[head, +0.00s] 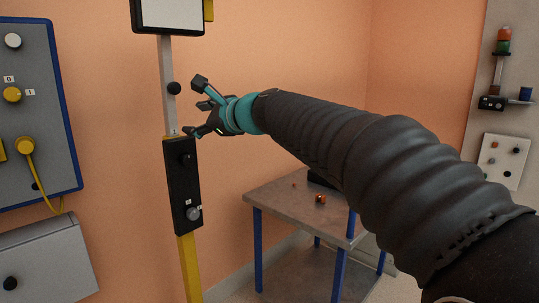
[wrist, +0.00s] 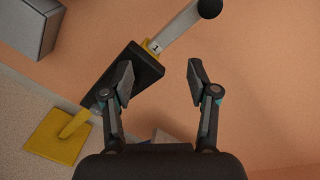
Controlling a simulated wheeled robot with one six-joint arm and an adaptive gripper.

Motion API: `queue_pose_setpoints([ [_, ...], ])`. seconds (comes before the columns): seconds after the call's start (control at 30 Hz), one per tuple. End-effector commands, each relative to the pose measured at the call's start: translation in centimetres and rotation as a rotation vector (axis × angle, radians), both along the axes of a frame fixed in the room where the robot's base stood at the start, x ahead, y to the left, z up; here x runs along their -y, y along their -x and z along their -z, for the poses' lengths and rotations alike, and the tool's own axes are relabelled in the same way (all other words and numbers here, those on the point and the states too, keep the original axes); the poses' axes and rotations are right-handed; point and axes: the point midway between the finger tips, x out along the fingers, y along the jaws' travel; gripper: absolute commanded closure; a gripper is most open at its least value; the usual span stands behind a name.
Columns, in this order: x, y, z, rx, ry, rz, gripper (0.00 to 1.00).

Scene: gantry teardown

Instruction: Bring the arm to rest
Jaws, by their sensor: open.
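My gripper (head: 200,108) is open and empty at the end of my raised, sleeved arm. In the head view it is in front of the orange wall, close to the upright post and above the black box on it. The wrist view shows the open fingers (wrist: 159,85) with bare wall between them. The black box (head: 183,185) on the post has a knob at its lower end. It also shows in the wrist view (wrist: 128,75), partly behind the left finger. I cannot tell whether the finger touches it.
The post (head: 167,75) carries a black ball (head: 174,88) and has a yellow lower part. A blue-edged panel (head: 30,110) hangs at left above a grey box (head: 45,262). A table (head: 285,208) with small parts stands behind my arm. A signal lamp (head: 503,40) is at far right.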

Motion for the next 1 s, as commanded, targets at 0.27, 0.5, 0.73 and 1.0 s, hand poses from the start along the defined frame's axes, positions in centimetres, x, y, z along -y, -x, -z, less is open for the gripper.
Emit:
queue_pose_setpoints([
  [0.27,5.9,6.9,14.4,0.320,0.737,-0.294,0.41],
  [0.5,16.0,15.2,23.2,0.488,1.226,-0.602,0.41],
  [0.73,26.1,24.0,29.5,0.521,1.561,-0.861,0.41],
  [1.0,33.2,31.2,32.8,0.440,1.741,-0.875,0.41],
])
